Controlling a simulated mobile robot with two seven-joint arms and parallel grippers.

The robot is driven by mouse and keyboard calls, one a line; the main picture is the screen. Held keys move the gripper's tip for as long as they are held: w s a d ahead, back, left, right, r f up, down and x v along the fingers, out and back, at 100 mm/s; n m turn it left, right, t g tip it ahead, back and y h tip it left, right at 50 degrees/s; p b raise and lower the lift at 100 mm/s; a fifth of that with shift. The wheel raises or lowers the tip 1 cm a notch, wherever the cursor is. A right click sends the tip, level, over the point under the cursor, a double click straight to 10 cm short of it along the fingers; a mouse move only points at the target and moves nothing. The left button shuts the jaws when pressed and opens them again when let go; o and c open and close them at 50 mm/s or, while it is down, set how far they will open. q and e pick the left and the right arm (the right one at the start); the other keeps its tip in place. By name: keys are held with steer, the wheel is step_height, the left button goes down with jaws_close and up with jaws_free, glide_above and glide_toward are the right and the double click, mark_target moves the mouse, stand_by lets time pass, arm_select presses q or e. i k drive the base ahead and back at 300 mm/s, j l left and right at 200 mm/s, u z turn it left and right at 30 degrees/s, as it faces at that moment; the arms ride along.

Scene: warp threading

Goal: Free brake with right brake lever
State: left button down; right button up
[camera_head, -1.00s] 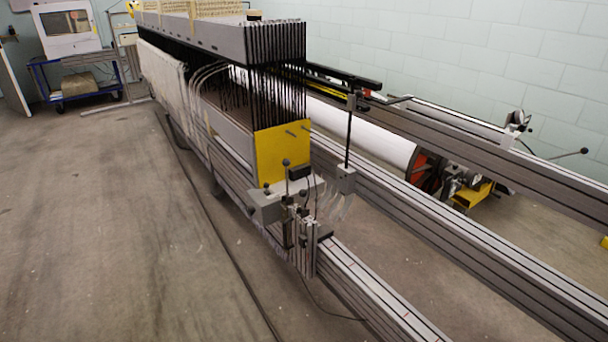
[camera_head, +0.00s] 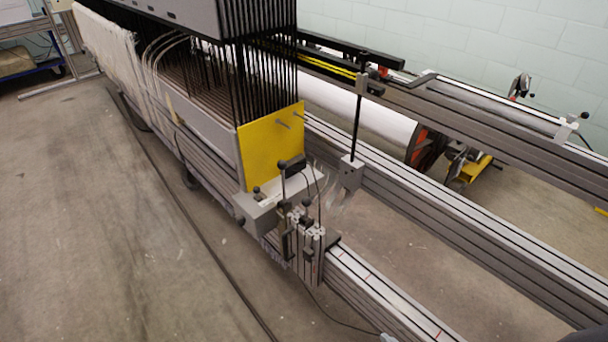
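Several thin levers with black knobs show on the loom, and I cannot tell for sure which one is the right brake lever. One lever with a round black knob (camera_head: 586,115) stands on the rear beam at the far right. Another upright lever with a black knob (camera_head: 283,166) stands on the grey block in front of the yellow plate (camera_head: 270,147). The warp roll (camera_head: 365,125) is a white cylinder with a red-orange end disc (camera_head: 419,147), partly hidden behind the rails. Neither of my grippers is in view.
Long grey rails (camera_head: 440,205) run to the lower right, with a front rail (camera_head: 385,290) nearer me. The harness frame (camera_head: 265,75) with black cords fills the upper middle. Open concrete floor (camera_head: 90,220) lies left, with a thin dark strip along it. A cable hangs by the front rail.

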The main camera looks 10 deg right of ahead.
mark_target(306, 201)
steer(key=i+j, duration=0.15)
steer(key=i, duration=0.3)
steer(key=i+j, duration=0.2)
steer(key=i, duration=0.25)
steer(key=z, duration=1.25)
